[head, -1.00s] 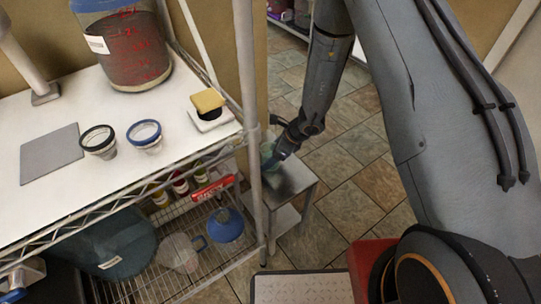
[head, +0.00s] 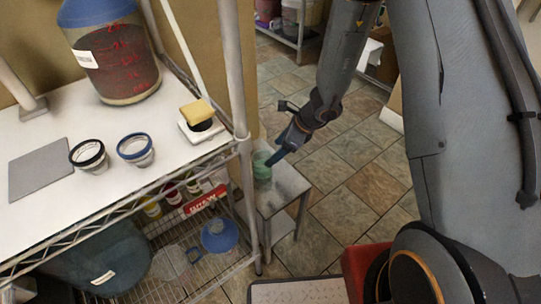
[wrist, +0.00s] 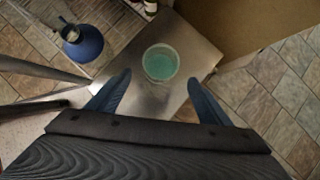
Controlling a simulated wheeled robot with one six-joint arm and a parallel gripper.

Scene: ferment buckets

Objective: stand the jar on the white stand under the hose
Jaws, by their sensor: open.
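The jar (head: 262,170) is small and greenish and stands upright on a low metal table (head: 288,185) beside the shelf rack. The wrist view shows it from above as a round rim with teal contents (wrist: 160,62). My gripper (head: 273,158) is at the jar's right side in the head view. In the wrist view its two blue fingers (wrist: 160,82) are spread wide, with the jar just beyond and between their tips. I see no contact.
The rack's post (head: 243,170) stands close left of the jar. The white shelf top (head: 75,125) holds a large red-filled bucket (head: 115,60), two small cups and a yellow sponge (head: 197,108). A blue funnel (head: 219,236) lies lower.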

